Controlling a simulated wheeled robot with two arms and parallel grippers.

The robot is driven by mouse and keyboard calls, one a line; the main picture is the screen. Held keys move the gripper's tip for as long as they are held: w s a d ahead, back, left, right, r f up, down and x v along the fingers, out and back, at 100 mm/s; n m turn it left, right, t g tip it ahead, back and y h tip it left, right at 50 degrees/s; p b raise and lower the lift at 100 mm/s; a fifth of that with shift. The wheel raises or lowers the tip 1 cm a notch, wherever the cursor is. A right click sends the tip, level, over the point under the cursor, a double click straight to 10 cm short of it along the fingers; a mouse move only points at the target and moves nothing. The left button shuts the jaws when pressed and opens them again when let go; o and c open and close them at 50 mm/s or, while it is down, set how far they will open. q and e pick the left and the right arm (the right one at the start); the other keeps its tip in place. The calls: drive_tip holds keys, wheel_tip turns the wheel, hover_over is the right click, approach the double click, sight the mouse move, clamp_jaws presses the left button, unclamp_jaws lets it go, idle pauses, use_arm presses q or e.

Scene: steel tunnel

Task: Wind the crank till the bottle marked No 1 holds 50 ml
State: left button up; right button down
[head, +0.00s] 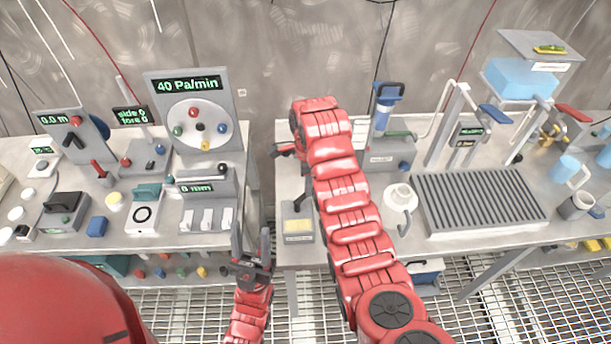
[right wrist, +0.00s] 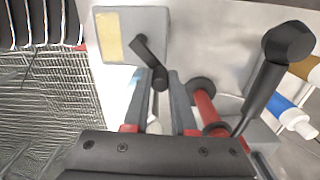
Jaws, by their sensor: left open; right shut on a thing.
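My right gripper (right wrist: 154,88) has its fingers on either side of a black crank handle (right wrist: 159,79), shut on it. The crank arm (right wrist: 144,52) runs up to a grey box with a yellow label (right wrist: 112,36). In the head view this box (head: 298,238) stands at the front left edge of the right bench, and my right arm hides much of the space beside it. My left gripper (head: 252,248) is open and empty, in front of the left bench. I cannot make out a bottle marked No 1 or a level in it.
The left bench holds a dial panel reading 40 Pa/min (head: 197,118) and several small devices. The right bench has a ribbed grey tray (head: 480,203), a white cup-like piece (head: 398,196) and a blue tank (head: 520,78). A gap with grating floor separates the benches.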

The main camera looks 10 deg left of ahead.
drive_tip(key=shift+s+d+m+p, duration=0.25)
drive_tip(key=shift+m+p, duration=0.35)
drive_tip(key=shift+m, duration=0.4)
drive_tip(key=c, duration=0.7)
unclamp_jaws()
drive_tip(key=shift+r, duration=0.1)
wheel_tip(320, 180, up, 6)
drive_tip(key=p, duration=0.4)
wheel_tip(320, 180, up, 11)
drive_tip(key=shift+r+b, duration=0.1)
drive_tip(key=shift+b, duration=0.2)
